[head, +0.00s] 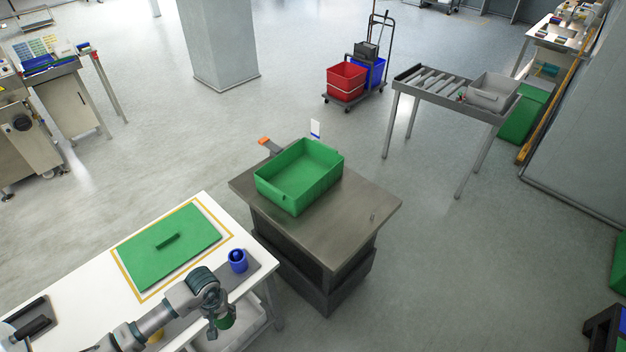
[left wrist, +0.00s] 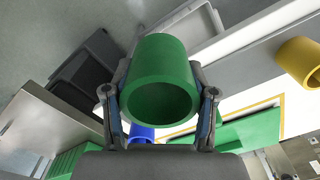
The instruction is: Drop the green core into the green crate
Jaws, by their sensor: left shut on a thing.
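The green core (left wrist: 160,72), a hollow cylinder, fills the middle of the left wrist view between the two fingers. My left gripper (head: 219,316) is shut on it and holds it by the front edge of the white table. In the head view the core (head: 226,322) shows partly below the gripper. The green crate (head: 299,176) stands on the dark metal-topped cart, up and right of the gripper, and its visible inside is empty. The crate also shows at the lower left of the left wrist view (left wrist: 66,162). My right gripper is not in view.
A blue core (head: 238,260) stands on a grey strip of the white table (head: 85,270), near the gripper. A green mat (head: 168,248) lies behind it. A yellow core (left wrist: 299,62) shows in the left wrist view. The cart top (head: 350,205) is clear beside the crate.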

